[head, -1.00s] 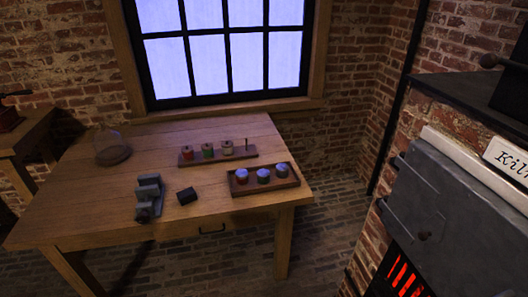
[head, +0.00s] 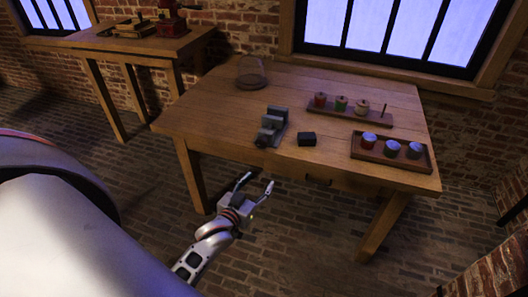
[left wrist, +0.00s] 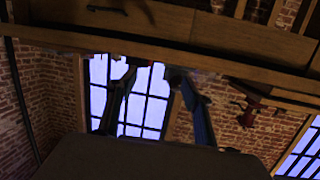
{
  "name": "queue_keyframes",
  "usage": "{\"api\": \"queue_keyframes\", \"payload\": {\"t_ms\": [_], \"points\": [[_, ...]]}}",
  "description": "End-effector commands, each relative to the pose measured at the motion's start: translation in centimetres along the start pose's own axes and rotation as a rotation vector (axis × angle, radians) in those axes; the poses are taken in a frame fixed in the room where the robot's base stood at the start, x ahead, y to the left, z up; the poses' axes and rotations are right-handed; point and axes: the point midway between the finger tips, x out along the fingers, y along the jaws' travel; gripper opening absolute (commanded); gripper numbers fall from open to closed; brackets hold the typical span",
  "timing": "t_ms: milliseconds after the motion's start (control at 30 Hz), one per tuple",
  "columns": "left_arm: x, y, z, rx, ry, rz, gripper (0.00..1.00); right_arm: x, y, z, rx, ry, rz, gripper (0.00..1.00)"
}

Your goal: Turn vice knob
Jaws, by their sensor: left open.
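The grey vice (head: 272,127) stands on the wooden table near its front edge, in the head view. Its knob seems to be at the end facing me, near the table edge, but it is too small to make out clearly. My left gripper (head: 255,187) is open and empty, in front of the table and below its top, a little short of the vice. In the left wrist view, its two fingers (left wrist: 158,92) stand apart with nothing between them. The vice does not show in that view. My right gripper is not in view.
The table (head: 210,105) also bears a small dark block (head: 307,139), a tray of jars (head: 372,157), a rack of coloured spools (head: 370,119) and a glass dome (head: 252,74). A second table (head: 90,38) stands at the back left. The table's front edge lies between gripper and vice.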

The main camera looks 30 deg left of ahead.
Motion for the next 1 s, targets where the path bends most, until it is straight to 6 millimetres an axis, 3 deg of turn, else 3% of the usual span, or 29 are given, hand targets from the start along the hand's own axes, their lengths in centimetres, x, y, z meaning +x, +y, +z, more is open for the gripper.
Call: {"api": "queue_keyframes", "payload": {"t_ms": [33,100,267,467,800,1000], "points": [[2.0,-1.3,-0.2,-0.037,0.046,-0.032,0.50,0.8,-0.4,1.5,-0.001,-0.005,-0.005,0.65],[3.9,-2.9,-1.6,-0.084,0.101,-0.065,0.50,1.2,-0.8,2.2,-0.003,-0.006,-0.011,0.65],[6.0,-4.9,-3.5,-0.148,0.176,-0.103,0.50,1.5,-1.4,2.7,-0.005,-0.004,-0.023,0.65],[7.5,-5.4,-4.5,-0.162,0.195,-0.108,0.50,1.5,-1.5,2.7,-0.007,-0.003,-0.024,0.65],[12.4,-6.0,-5.3,-0.160,0.192,-0.108,0.50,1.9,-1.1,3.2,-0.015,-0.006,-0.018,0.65],[13.7,-6.1,-5.5,-0.159,0.191,-0.108,0.50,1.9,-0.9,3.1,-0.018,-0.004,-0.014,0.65]]}}
